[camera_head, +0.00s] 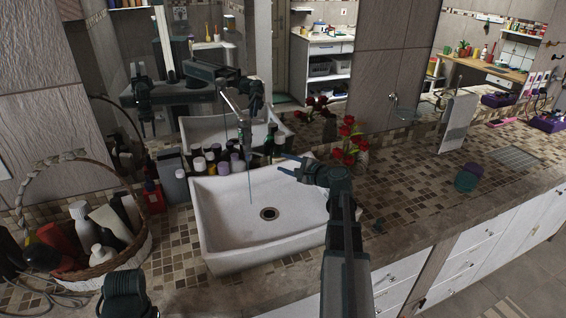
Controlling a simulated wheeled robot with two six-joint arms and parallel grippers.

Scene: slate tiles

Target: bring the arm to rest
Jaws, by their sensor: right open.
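My right arm comes up from the bottom, right of the middle, and reaches left over the right side of the white sink basin (225,205). My right gripper (284,165) is at its end, above the basin's back right part. Its two thin fingers are apart, with nothing between them. Only a dark joint of my left arm shows at the bottom left; my left gripper is out of the picture.
Small bottles (222,162) line the basin's back edge. Red flowers (348,140) stand behind my right gripper. A wicker basket (148,245) with bottles is at left. A green-and-purple object (466,179) lies on the tiled counter (420,185), mostly clear at right. A mirror stands behind.

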